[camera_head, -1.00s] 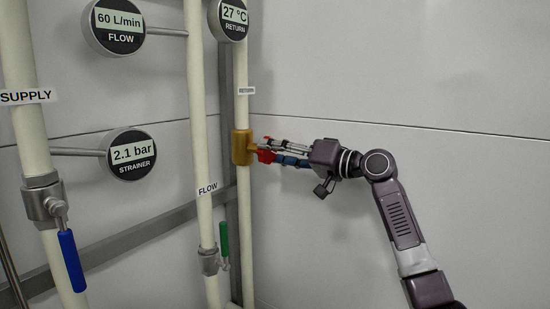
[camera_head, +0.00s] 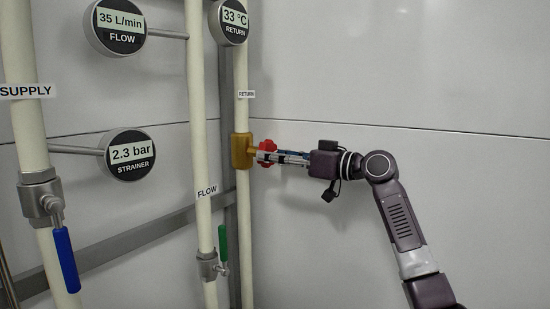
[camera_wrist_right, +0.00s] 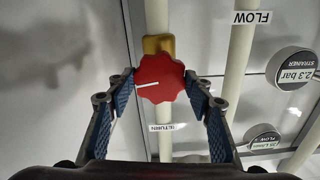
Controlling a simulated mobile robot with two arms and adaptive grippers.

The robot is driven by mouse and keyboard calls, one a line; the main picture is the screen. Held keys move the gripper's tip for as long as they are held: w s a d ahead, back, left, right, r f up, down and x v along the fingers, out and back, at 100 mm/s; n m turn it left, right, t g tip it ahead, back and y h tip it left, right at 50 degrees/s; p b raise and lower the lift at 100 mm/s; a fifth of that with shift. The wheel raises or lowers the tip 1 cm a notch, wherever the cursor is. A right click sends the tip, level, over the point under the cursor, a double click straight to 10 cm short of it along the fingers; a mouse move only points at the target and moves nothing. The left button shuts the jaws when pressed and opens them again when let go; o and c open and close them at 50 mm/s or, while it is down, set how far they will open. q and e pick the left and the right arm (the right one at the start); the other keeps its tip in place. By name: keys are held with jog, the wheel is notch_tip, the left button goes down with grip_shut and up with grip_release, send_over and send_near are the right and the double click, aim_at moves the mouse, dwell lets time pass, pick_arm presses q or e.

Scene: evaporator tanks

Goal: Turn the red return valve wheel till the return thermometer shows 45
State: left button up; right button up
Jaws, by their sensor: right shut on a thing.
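The red return valve wheel (camera_head: 264,146) sits on a brass valve body (camera_head: 241,151) on the return pipe. My right gripper (camera_head: 272,155) reaches it from the right and is shut on the wheel. In the right wrist view the lobed red wheel (camera_wrist_right: 159,80) lies between the two blue-padded fingers, with a white mark pointing left. The return thermometer (camera_head: 232,20), at the top on the return pipe, shows 33 °C. My left gripper is not in view.
The flow gauge (camera_head: 119,27) shows 35 L/min and the strainer gauge (camera_head: 129,155) 2.3 bar. A blue-handled valve (camera_head: 66,258) is on the supply pipe and a green-handled one (camera_head: 222,243) on the flow pipe. The wall right of the return pipe is bare.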

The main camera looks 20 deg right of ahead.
jog(key=shift+f, duration=0.3)
jog(key=o, duration=0.9)
jog(key=shift+o, duration=1.3)
jog(key=shift+r, duration=0.2)
jog(key=v, duration=1.2)
